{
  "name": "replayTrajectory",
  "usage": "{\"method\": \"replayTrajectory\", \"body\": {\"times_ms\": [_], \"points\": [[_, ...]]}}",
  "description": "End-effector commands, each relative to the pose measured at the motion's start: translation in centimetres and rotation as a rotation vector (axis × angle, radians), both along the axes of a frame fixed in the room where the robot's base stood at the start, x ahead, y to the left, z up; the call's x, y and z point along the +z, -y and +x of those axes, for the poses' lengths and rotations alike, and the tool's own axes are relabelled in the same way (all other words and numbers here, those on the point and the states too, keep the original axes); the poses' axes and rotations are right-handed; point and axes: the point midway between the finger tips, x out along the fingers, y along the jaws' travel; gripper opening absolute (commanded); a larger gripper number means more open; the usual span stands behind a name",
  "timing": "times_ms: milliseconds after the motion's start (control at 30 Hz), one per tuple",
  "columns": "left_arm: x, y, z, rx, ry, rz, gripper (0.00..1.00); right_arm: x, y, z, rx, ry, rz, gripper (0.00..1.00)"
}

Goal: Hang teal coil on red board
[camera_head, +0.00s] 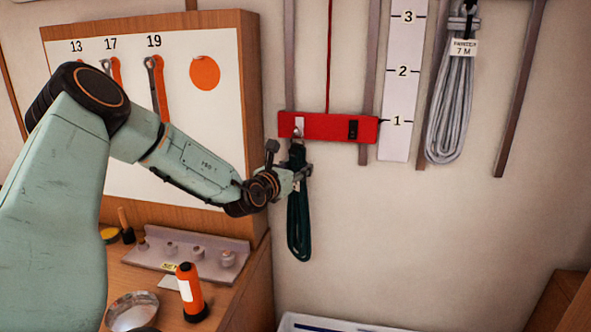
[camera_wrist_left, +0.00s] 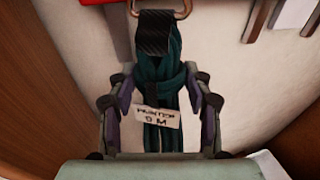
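The teal coil (camera_head: 299,225) hangs upright just below the left part of the red board (camera_head: 330,126), under a metal hook plate (camera_head: 298,127). In the left wrist view the coil (camera_wrist_left: 160,72) has a black strap (camera_wrist_left: 154,32), a metal ring (camera_wrist_left: 160,9) and a white tag (camera_wrist_left: 158,117). The ring is cut off by the top edge, so I cannot tell how it sits on the hook. My left gripper (camera_head: 301,174) is at the coil's upper part. Its fingers (camera_wrist_left: 160,97) stand open on both sides, with small gaps to the coil. My right gripper is not in view.
A grey coil (camera_head: 452,100) hangs at the right, beside a white numbered strip (camera_head: 401,85). A tool panel with wrenches (camera_head: 160,88) stands at the left. An orange flashlight (camera_head: 189,290) and a metal dish (camera_head: 132,311) are on the bench.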

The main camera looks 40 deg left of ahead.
Motion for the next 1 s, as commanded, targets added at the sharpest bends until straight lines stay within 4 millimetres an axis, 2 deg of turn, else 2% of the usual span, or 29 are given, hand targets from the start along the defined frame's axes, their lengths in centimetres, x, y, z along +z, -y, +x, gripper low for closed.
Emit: {"method": "replayTrajectory", "body": {"times_ms": [33,267,667,800,1000], "points": [[0.1,0.0,0.0,0.000,0.002,0.001,0.55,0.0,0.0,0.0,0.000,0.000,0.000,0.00],[0.0,0.0,0.0,0.000,0.000,0.000,0.75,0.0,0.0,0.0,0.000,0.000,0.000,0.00],[0.2,0.1,-0.2,-0.001,-0.002,-0.004,0.75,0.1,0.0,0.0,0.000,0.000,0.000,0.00],[1.3,0.6,-1.1,-0.002,-0.001,-0.007,0.75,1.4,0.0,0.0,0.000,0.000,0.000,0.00],[1.6,1.3,-2.4,-0.001,-0.004,-0.003,0.75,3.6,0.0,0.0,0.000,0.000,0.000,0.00]]}}
